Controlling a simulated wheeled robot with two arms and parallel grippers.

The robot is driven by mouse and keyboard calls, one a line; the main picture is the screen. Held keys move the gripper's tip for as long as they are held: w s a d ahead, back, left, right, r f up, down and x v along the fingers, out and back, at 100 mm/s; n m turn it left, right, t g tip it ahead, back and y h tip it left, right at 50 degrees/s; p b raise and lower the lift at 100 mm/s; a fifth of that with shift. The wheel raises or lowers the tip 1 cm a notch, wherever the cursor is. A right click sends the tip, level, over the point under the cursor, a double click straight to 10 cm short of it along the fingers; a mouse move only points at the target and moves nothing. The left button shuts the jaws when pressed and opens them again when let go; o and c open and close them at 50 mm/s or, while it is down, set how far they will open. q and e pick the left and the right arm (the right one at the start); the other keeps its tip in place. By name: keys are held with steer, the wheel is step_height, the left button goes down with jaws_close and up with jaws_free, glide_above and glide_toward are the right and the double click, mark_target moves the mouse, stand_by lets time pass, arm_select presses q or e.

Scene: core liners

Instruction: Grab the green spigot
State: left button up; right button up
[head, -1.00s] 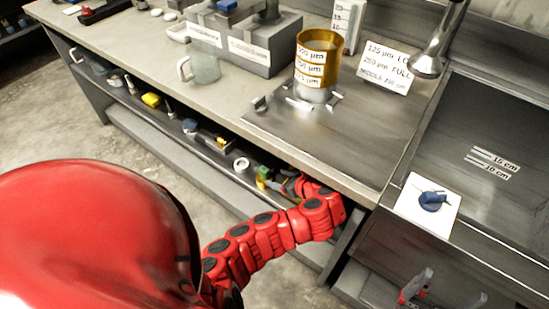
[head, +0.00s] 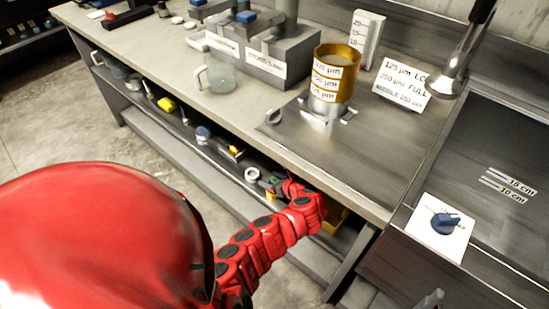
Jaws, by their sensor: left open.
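My left gripper (head: 276,186) is at the open shelf under the counter, at the end of my red arm. It is open, but its fingers are small and partly covered by the wrist. A small green piece (head: 274,180) shows right at the fingers; it may be the green spigot, but its shape is unclear. I cannot tell whether the fingers touch it. My right gripper is not in view.
The shelf also holds a white ring (head: 252,174), a yellow piece (head: 167,104) and a blue-topped part (head: 203,133). The counter edge (head: 345,196) overhangs the shelf. A gold sieve stack (head: 333,72) stands on the counter.

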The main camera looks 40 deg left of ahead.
arm_select(q)
steer(key=shift+w+a+f, duration=0.15)
steer(key=shift+a+f, duration=0.25)
steer(key=shift+a, duration=0.1)
jaws_close()
steer(key=shift+r, duration=0.1)
